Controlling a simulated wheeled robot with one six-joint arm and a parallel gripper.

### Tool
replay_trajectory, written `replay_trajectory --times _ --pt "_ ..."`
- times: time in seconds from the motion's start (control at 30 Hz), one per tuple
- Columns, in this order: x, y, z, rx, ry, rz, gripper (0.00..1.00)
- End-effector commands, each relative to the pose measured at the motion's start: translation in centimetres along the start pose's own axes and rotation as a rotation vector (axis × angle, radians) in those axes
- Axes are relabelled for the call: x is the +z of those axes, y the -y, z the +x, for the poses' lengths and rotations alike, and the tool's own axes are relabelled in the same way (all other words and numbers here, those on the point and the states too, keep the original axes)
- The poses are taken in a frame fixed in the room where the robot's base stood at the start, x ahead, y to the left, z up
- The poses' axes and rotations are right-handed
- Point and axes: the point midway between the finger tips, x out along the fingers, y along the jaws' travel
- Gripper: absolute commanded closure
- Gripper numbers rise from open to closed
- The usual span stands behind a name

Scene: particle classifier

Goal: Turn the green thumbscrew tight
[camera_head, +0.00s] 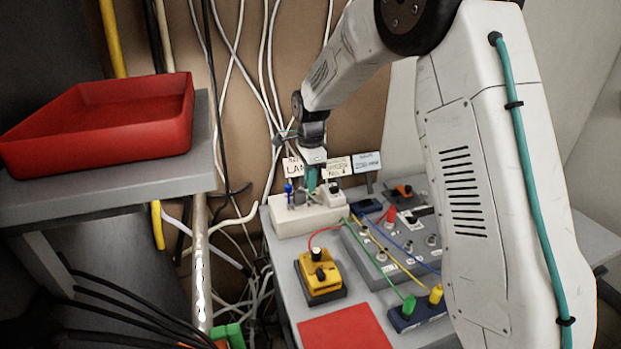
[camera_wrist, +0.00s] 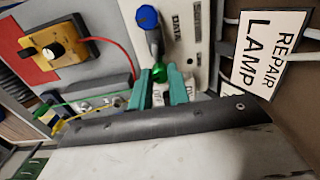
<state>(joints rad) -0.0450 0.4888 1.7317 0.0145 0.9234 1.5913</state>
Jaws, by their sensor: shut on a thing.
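The green thumbscrew (camera_wrist: 159,72) stands on the white block (camera_wrist: 190,45) in the wrist view. My gripper (camera_wrist: 160,84) has its teal fingers closed on either side of the thumbscrew, and only its top end shows beyond them. In the head view my gripper (camera_head: 311,184) points down over the white block (camera_head: 300,223) on the grey bench, and the green thumbscrew is hard to make out there. A blue thumbscrew (camera_wrist: 148,20) stands beside it on the same block and shows left of my gripper in the head view (camera_head: 289,189).
A yellow box with a black knob (camera_head: 320,273) and a red mat (camera_head: 345,330) lie nearer. A grey terminal panel (camera_head: 385,262) with coloured leads is at right. A red tray (camera_head: 100,145) sits on a left shelf. A "REPAIR LAMP" sign (camera_wrist: 264,48) stands close by.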

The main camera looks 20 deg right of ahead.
Motion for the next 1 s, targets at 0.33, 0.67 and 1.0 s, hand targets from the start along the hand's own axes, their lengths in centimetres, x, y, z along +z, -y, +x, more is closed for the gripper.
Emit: replay_trajectory --times 0.33,0.67,1.0 --pt "0.0 0.0 0.0 0.0 0.0 -0.001 0.59" --pt "0.0 0.1 -1.0 -0.003 0.0 -0.001 0.59" --pt "0.0 0.1 -6.5 -0.002 0.0 -0.001 0.59"
